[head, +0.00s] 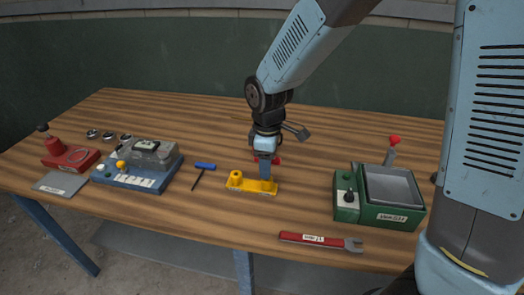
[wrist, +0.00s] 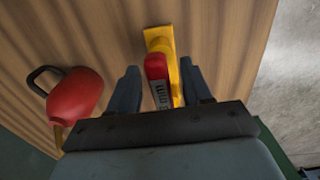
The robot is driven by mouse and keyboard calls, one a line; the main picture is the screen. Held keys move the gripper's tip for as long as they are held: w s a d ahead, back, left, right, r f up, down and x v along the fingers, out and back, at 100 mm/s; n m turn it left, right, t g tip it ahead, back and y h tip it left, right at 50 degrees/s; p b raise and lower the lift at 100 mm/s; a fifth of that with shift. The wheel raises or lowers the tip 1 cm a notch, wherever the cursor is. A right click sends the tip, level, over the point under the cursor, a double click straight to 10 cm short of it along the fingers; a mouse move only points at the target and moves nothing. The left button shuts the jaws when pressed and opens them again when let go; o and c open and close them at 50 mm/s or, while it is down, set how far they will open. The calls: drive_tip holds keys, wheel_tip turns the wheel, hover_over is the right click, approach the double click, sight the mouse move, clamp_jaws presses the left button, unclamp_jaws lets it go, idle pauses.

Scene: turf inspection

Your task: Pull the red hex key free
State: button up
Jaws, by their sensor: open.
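The red hex key (wrist: 157,82) shows in the wrist view as a red handle with a pale label. It sits over one end of the yellow holder (head: 240,184), which also shows in the wrist view (wrist: 160,38). My gripper (head: 265,172) is over the right end of the holder in the head view. In the wrist view its open fingers (wrist: 158,76) stand on either side of the red handle, with a gap visible on the left. The key's shaft is hidden. In the head view my gripper hides most or all of the key.
A red rounded object with a dark loop (wrist: 76,96) lies close beside my gripper. A blue-handled T-key (head: 204,167) lies left of the holder. A red wrench (head: 305,238) lies at the front, a green box (head: 345,208) stands right, and a blue-based device (head: 130,180) stands left.

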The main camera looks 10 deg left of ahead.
drive_tip(key=shift+f, duration=0.6)
drive_tip(key=shift+c, duration=0.3)
drive_tip(key=shift+r, duration=0.1)
clamp_jaws()
